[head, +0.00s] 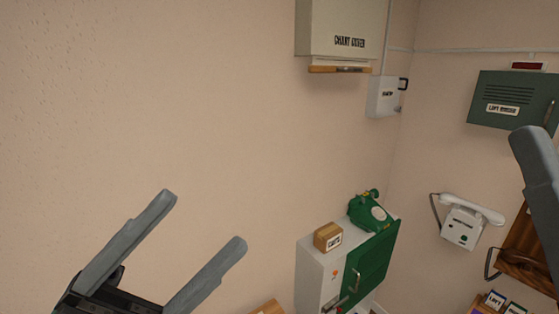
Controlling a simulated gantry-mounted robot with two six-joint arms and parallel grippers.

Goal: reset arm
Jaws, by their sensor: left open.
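My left gripper (205,219) is in the lower left of the head view. Its two grey fingers stand wide apart, with only plain wall behind them and nothing between them. One grey finger of my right gripper (537,170) reaches in at the right edge. Its other finger is out of view, so I cannot tell whether it is open. A green dial phone (371,212) stands on top of a white cabinet (312,273) with a green door. A white phone (463,222) hangs on the right wall.
A wooden block (328,237) with a label sits beside the green phone. A cream wall cabinet (338,28), a small white box (384,95) and a green wall cabinet (512,98) hang higher up. A brown wooden piece (524,245) is at lower right. The left wall is bare.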

